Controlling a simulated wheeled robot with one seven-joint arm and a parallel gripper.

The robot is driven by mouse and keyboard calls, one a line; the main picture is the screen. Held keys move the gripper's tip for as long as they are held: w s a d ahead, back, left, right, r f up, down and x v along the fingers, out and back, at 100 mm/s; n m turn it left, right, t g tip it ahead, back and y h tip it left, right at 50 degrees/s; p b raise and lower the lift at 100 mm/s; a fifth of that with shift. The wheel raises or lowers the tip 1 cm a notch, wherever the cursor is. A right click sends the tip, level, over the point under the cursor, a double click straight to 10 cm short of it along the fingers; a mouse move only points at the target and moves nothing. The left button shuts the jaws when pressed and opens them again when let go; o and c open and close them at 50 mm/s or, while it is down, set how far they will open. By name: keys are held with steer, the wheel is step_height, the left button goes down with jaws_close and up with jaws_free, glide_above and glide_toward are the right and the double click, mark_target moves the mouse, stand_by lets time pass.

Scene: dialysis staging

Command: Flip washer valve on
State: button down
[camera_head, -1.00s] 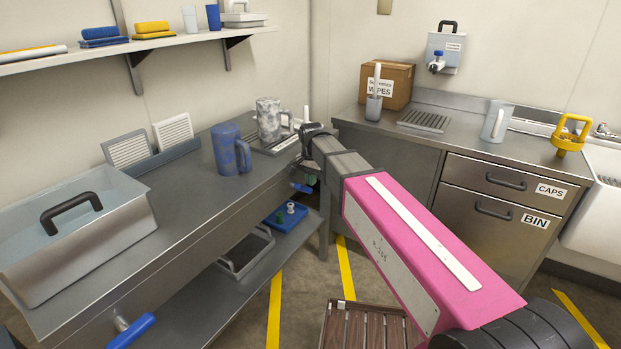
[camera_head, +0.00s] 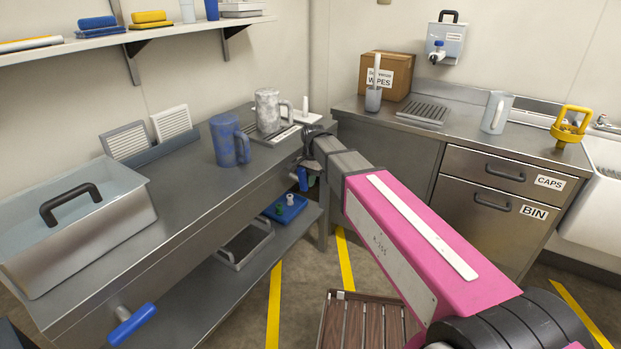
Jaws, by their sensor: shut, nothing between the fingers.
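Two blue valve handles show on the front of the left steel counter, and I see no label telling which is the washer valve. The far blue handle (camera_head: 302,179) hangs roughly downward below the counter edge, close under my gripper. My gripper (camera_head: 313,134) is at the far end of the counter, at the end of my pink arm. It is shut and empty. Its fingertips are hard to make out, and I cannot tell whether it touches the far handle.
A blue mug (camera_head: 229,140) and a mottled grey mug (camera_head: 269,110) stand on the counter near my gripper. A lidded steel bin (camera_head: 110,232) is at its near end. A lower shelf holds a blue tray (camera_head: 286,209). A brown slatted stool (camera_head: 350,322) stands on the floor.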

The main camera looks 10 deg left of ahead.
steer(key=g, duration=0.1)
steer(key=f+g+y, duration=0.1)
steer(key=shift+s+a+g, duration=0.15)
steer(key=shift+s+g, duration=0.15)
steer(key=shift+s, duration=0.2)
stand_by(0.4)
steer(key=shift+w, duration=0.1)
steer(key=w+d, duration=0.5)
steer(key=w, duration=0.8)
steer(key=shift+w+d+f, duration=0.15)
steer(key=shift+d, duration=0.05)
